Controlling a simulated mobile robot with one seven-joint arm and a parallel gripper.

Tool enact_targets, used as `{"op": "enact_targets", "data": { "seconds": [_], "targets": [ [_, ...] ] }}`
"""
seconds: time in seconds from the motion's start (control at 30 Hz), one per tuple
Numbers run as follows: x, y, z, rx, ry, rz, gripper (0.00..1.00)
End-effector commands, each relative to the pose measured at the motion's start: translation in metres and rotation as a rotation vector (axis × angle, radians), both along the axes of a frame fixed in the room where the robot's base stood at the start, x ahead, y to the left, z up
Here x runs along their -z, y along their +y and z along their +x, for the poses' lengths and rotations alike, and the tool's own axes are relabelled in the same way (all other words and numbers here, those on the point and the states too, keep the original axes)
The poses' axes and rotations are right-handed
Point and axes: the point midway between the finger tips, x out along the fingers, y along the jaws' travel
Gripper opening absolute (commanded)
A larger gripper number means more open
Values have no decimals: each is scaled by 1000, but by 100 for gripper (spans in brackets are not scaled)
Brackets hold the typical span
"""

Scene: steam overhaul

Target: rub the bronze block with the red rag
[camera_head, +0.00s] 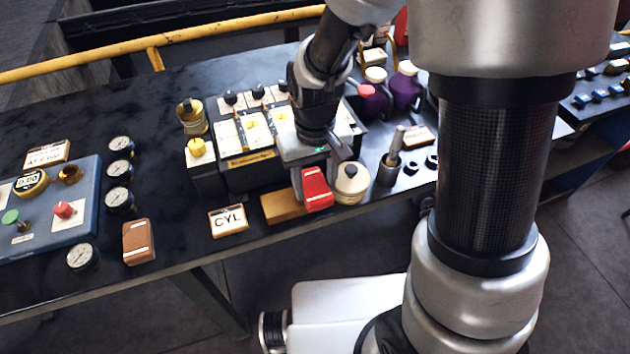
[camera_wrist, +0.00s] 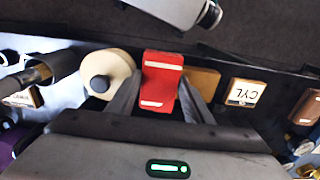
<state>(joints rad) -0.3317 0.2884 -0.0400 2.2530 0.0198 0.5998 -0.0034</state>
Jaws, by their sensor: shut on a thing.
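The red rag (camera_head: 317,190), a red pad with a white stripe, is between the fingers of my gripper (camera_head: 318,168), near the bench's front edge. In the wrist view the red rag (camera_wrist: 161,80) sits between the two fingers of my gripper (camera_wrist: 160,88), which is shut on it. The bronze block (camera_head: 282,207) is a tan-gold bar just left of the rag in the head view. The bronze block also shows in the wrist view (camera_wrist: 206,78), right beside the rag and partly hidden by a finger. I cannot tell whether rag and block touch.
A cream round-topped container (camera_head: 351,182) stands close right of the rag. The CYL card (camera_head: 228,220) lies left of the block, and a brown pad (camera_head: 138,242) lies farther left. A black box with knobs (camera_head: 245,165) stands behind. The bench's front edge is close.

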Motion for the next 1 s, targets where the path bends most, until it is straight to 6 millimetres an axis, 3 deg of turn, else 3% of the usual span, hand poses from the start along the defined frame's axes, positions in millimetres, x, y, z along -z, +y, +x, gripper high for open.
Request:
{"op": "enact_targets", "data": {
  "seconds": [1.0],
  "targets": [
    [16,5,-2,-1,1,0,28]
  ]
}}
